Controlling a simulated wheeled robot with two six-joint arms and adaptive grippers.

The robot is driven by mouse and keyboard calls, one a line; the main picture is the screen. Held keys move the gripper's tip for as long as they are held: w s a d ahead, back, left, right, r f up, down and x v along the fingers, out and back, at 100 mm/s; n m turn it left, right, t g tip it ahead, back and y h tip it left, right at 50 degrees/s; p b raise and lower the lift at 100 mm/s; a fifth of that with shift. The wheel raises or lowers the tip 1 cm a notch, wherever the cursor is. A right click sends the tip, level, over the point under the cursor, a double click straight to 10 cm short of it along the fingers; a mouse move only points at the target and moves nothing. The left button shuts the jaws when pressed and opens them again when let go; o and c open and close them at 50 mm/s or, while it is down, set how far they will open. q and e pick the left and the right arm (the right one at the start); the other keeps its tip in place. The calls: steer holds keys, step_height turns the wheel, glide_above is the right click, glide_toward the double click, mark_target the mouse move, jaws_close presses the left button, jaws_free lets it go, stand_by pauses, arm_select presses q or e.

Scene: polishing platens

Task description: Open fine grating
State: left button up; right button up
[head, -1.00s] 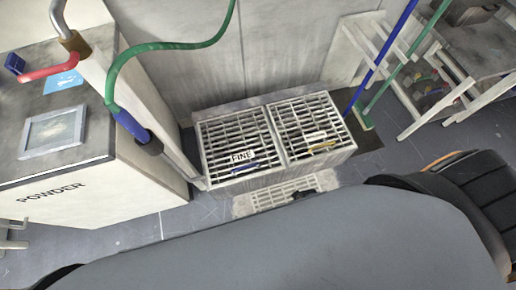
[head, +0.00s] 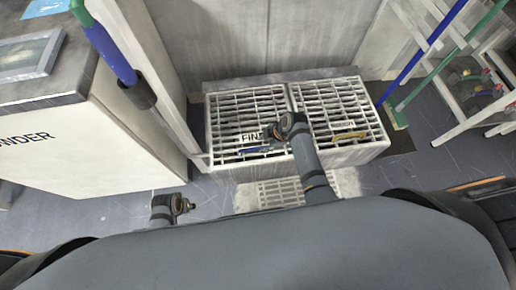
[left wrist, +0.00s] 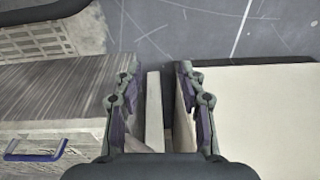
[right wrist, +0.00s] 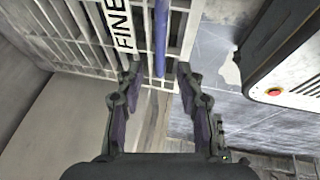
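The fine grating (head: 228,113) is the left of two pale slatted panels in a raised box. It lies flat and looks shut. It bears a FINE label and a blue bar handle (head: 253,150). My right gripper (head: 268,142) is over its front right part, covering the label's end. In the right wrist view its fingers are open, with the blue handle (right wrist: 160,38) in line with the gap just beyond the tips; contact cannot be told. My left gripper (head: 190,206) is open and empty, low in front of the box's left side.
The other grating (head: 340,105) has a yellow handle (head: 350,135). A floor drain (head: 265,193) lies in front of the box. A pale cabinet (head: 85,150) stands left. Blue and green poles and a white rack (head: 465,110) stand right. Floor between cabinet and drain is clear.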

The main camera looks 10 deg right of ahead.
mark_target(256, 149)
steer(key=b+x, duration=0.1)
steer(key=x, duration=0.4)
steer(key=shift+b, duration=0.35)
arm_select(q)
step_height(256, 149, up, 8)
steer(key=d, duration=0.1)
steer(key=shift+w+d+f, duration=0.2)
steer(key=shift+w+d, duration=0.2)
steer(key=shift+w, duration=0.05)
arm_select(e)
steer(key=shift+a+f, duration=0.1)
steer(key=shift+f, duration=0.15)
jaws_close()
